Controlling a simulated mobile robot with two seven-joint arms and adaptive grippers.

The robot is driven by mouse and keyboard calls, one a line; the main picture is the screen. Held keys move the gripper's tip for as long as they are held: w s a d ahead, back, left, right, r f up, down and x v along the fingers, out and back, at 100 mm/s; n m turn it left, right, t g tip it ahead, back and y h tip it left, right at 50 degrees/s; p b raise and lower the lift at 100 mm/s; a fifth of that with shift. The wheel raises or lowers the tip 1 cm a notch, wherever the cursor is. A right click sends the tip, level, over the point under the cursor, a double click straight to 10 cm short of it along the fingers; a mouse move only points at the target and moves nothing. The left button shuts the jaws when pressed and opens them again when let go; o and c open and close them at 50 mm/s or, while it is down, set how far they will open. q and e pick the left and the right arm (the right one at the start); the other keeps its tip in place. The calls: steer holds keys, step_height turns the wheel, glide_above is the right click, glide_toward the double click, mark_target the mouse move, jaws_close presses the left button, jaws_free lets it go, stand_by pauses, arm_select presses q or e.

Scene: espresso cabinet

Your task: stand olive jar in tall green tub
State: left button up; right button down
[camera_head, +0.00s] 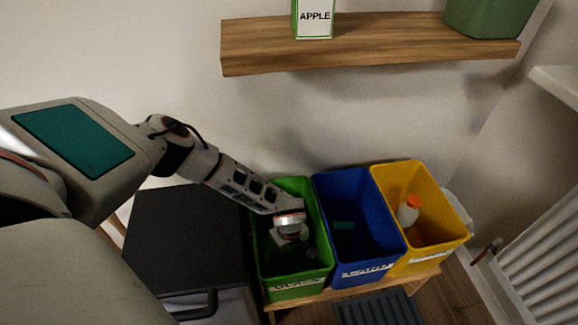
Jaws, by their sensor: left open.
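The tall green tub (302,285) stands at the left of a row of three tubs, with a label on its front that seems to read GLASS. My left arm comes in from the left, and my left gripper (300,252) points down inside the green tub. The gripper is open; its dark fingers are hard to make out against the shaded inside. I cannot make out the olive jar; the gripper hides part of the tub's floor. My right gripper is not in view.
A blue tub (368,272) stands beside the green one, and a yellow tub (434,255) holds a white bottle with an orange cap (409,210). A dark-topped cabinet (185,240) stands left. A wooden shelf (370,57) bears an APPLE carton (314,20). A radiator (540,250) is right.

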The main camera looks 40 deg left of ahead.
arm_select(q)
steer(key=shift+r, duration=0.15)
steer(key=r, duration=0.1)
steer(key=r+p, duration=0.1)
steer(key=r, duration=0.2)
steer(key=shift+w+r+p, duration=0.15)
steer(key=shift+w+p, duration=0.2)
steer(key=shift+p, duration=0.05)
steer(key=r+p, duration=0.3)
steer(key=r, duration=0.4)
steer(key=shift+s+r, duration=0.1)
steer(key=shift+s, duration=0.1)
steer(key=shift+s+r, duration=0.1)
steer(key=shift+r, duration=0.15)
steer(key=shift+s+r, duration=0.1)
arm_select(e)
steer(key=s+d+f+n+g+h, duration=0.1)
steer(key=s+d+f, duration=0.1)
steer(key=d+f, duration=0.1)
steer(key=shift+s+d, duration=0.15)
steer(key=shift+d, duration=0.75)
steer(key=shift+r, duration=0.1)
